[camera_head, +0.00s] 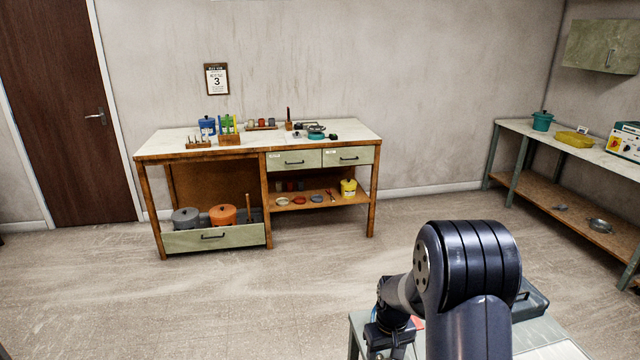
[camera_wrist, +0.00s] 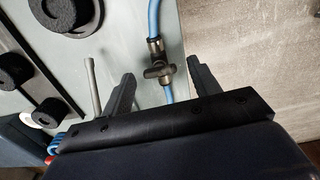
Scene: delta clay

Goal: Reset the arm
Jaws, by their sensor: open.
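My gripper (camera_wrist: 165,97) shows in the wrist view with its two dark fingers apart and nothing held between them. A black valve fitting (camera_wrist: 158,68) on a blue hose (camera_wrist: 154,18) lies past the gap between the fingers, and a thin metal rod (camera_wrist: 91,82) is beside the left finger. I cannot tell whether the fingers touch either one. In the head view my dark arm fills the lower right, bent over a small table (camera_head: 357,325). The fingertips cannot be made out there.
A workbench (camera_head: 165,146) with pots and small items stands by the back wall. A long shelf table (camera_head: 515,127) stands at the right. Black round parts (camera_wrist: 14,69) lie on the pale surface in the wrist view. The floor (camera_head: 230,300) between is clear.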

